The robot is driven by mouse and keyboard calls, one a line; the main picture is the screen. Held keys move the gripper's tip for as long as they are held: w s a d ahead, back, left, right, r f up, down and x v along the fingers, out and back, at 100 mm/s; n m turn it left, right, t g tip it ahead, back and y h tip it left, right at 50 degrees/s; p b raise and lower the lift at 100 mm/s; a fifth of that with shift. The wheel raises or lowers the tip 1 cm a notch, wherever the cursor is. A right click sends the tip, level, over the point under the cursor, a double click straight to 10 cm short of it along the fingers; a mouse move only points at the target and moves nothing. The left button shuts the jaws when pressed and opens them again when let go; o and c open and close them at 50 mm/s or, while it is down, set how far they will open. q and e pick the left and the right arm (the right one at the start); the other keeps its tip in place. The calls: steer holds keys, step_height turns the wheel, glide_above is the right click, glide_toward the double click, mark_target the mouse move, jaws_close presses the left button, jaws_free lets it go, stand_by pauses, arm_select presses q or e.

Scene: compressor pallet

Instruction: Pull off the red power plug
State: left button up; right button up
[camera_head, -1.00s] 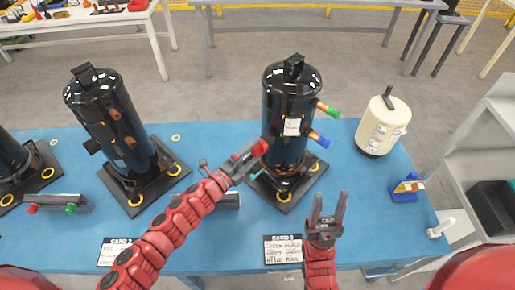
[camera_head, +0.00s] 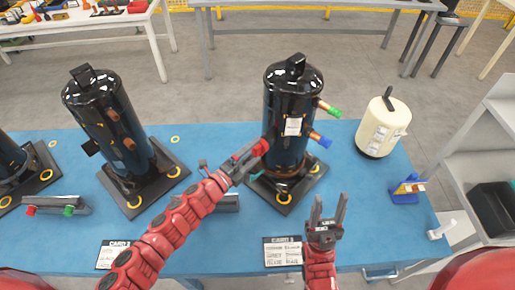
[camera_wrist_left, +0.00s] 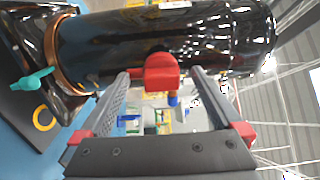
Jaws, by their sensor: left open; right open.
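A black compressor (camera_head: 290,95) stands upright on its black base plate on the blue table, in the middle of the head view. The red power plug (camera_head: 261,147) is at its left side, low on the body. My left gripper (camera_head: 244,157) points at the plug from the left. In the left wrist view the red plug (camera_wrist_left: 160,72) lies between the two open fingers of my left gripper (camera_wrist_left: 163,78), with visible gaps on both sides. My right gripper (camera_head: 328,205) is open and empty above the table's front, right of the compressor.
A second black compressor (camera_head: 108,120) stands to the left. A cream canister (camera_head: 382,128) and a blue holder (camera_head: 407,190) are on the right. Green and blue capped pipes (camera_head: 320,138) stick out from the compressor's right side. A printed card (camera_head: 282,252) is at the front edge.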

mark_target(254, 154)
arm_select(q)
steer(key=shift+d+r+b, duration=0.3)
stand_by(0.5)
steer(key=shift+w+d, duration=0.15)
steer(key=shift+w, duration=0.05)
jaws_close()
steer(key=shift+s+a, duration=0.2)
steer(key=shift+s+a+f, duration=0.15)
steer(key=shift+s+a, duration=0.05)
steer(key=shift+a, duration=0.05)
steer(key=shift+s+a+f, duration=0.25)
steer(key=shift+p+v, duration=0.6)
steer(key=shift+v, duration=1.5)
steer(key=shift+w+a+f, duration=0.1)
steer(key=shift+f, duration=0.05)
